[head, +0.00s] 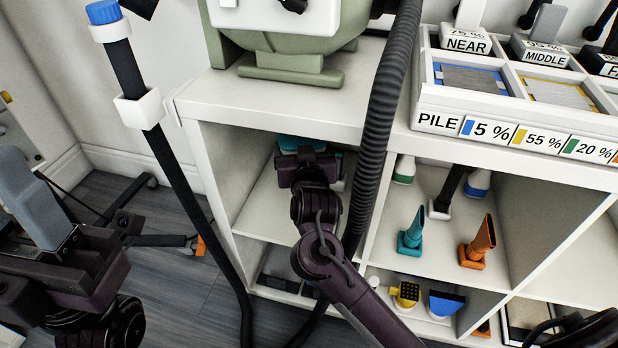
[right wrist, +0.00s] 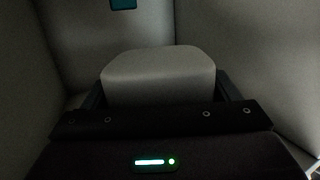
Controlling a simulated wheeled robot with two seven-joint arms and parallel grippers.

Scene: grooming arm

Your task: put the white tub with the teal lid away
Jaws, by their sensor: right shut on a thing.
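In the head view the teal lid (head: 300,142) shows just beyond my right gripper (head: 308,160), inside the upper left compartment of the white shelf unit (head: 290,100). My wrist hides most of the tub there, and I cannot tell whether it rests on the compartment floor. My left gripper (head: 40,200) is at the left edge, away from the shelf; its jaw opening cannot be made out.
Compartment walls stand close around my right gripper. A small teal patch (right wrist: 123,4) shows at the back. A black ribbed hose (head: 390,90) hangs in front of the shelf. The compartment to the right holds a teal nozzle (head: 411,235) and an orange nozzle (head: 478,243).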

